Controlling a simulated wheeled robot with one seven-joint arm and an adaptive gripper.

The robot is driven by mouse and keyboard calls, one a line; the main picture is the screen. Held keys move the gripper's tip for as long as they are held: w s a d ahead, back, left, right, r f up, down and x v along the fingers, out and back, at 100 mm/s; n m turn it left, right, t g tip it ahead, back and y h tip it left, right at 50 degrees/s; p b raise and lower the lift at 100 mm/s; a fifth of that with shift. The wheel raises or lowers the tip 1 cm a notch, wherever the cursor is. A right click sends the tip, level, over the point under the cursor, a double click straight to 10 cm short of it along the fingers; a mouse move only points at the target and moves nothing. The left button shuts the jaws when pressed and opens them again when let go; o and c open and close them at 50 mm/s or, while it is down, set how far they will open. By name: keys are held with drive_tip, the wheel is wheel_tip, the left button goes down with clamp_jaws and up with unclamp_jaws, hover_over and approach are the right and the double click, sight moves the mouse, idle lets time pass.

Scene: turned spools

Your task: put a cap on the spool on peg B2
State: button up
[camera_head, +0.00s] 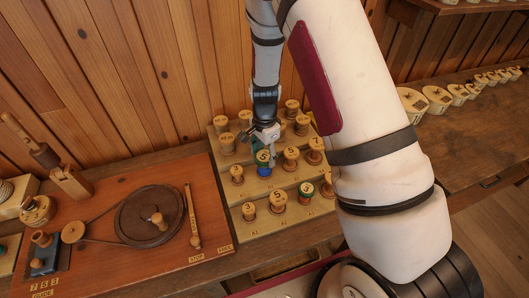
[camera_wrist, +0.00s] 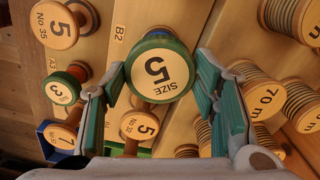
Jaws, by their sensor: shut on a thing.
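A round cap (camera_wrist: 160,72) with a green rim and a pale face marked "SIZE 5" is held between the two fingers of my gripper (camera_wrist: 162,78). In the head view the cap (camera_head: 263,156) is over a blue part (camera_head: 264,171) in the middle row of the stepped rack (camera_head: 248,236). A label "B2" (camera_wrist: 118,32) shows beside the cap in the wrist view. The cap hides most of what is beneath it. I cannot tell whether it touches the spool there.
Spools marked 5 (camera_head: 290,153) and 7 (camera_head: 316,144) stand to the right in the same row. A green-rimmed spool (camera_head: 306,190) and a spool marked 3 (camera_head: 248,209) are in the front row. A board with a dark wheel (camera_head: 150,215) lies left. More spools stand behind.

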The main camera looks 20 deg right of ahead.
sight(265, 155)
drive_tip(key=shift+f, duration=0.5)
drive_tip(key=o, duration=0.6)
drive_tip(key=shift+o, duration=0.2)
drive_tip(key=shift+r, duration=0.1)
wheel_tip(265, 155, up, 11)
drive_tip(key=p, duration=0.2)
idle(0.6)
idle(0.4)
